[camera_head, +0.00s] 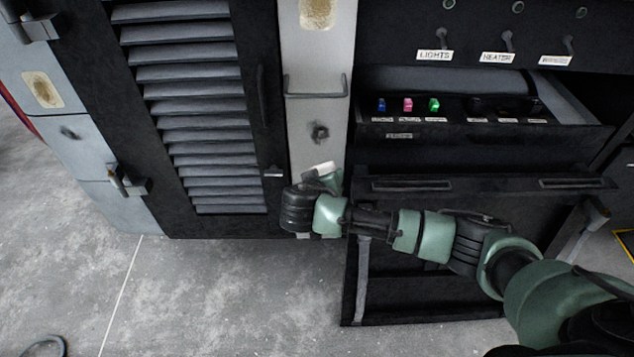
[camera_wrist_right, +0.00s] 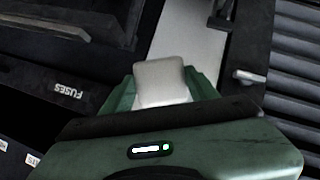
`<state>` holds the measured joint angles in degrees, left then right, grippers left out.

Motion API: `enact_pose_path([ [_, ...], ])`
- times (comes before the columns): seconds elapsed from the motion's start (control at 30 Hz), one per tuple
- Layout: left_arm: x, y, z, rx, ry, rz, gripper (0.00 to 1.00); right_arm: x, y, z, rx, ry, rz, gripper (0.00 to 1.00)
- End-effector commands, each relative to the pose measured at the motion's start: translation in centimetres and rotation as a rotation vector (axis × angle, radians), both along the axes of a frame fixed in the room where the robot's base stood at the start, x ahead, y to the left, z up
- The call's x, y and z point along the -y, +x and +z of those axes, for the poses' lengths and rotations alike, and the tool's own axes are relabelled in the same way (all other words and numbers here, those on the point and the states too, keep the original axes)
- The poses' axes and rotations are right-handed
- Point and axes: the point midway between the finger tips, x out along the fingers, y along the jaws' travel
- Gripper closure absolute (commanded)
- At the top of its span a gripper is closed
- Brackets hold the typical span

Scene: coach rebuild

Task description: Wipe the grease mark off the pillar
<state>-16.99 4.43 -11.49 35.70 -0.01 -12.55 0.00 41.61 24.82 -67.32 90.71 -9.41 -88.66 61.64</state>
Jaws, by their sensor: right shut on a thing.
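The pale pillar (camera_head: 302,112) stands between a black slatted door and a dark cabinet. It also shows in the right wrist view (camera_wrist_right: 190,35). A dark grey smudge (camera_head: 320,131), looking like the grease mark with a darker middle, is on the pillar below a bar handle. My right gripper (camera_head: 323,176) is in front of the lower pillar, below the smudge. It is shut on a white block-like pad (camera_wrist_right: 162,82), which also shows in the head view (camera_head: 321,168). Whether the pad touches the pillar cannot be told. My left gripper is out of view.
A bar handle (camera_head: 316,94) sticks out from the pillar above the smudge. The slatted door (camera_head: 200,110) is to the left. An open drawer (camera_head: 480,130) with coloured fuses juts out to the right. The grey floor (camera_head: 220,300) at lower left is mostly clear.

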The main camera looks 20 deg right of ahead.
Motion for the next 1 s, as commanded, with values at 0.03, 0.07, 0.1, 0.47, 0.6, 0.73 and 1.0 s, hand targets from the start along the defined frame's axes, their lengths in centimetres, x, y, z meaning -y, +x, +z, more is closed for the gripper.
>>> enact_pose_path([
  [0.03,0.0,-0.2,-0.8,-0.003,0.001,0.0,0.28,-0.3,0.3,-0.9,0.046,-0.017,0.016,0.73],
  [0.07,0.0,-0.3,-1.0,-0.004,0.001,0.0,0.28,-0.4,0.5,-0.9,0.076,-0.027,0.026,0.73],
  [0.1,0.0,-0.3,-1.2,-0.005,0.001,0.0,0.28,-0.6,0.8,-0.9,0.111,-0.039,0.039,0.73],
  [0.47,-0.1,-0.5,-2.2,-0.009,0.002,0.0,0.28,-1.2,2.3,-0.3,0.225,-0.075,0.084,0.73],
  [0.6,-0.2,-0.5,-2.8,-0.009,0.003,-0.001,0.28,-0.8,3.6,-0.3,0.224,-0.076,0.082,0.73],
  [0.73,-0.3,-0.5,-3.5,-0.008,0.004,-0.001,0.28,-0.4,5.0,-0.3,0.224,-0.075,0.083,0.73],
  [1.0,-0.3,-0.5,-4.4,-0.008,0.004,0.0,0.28,0.1,6.9,-0.3,0.222,-0.074,0.083,0.73],
])
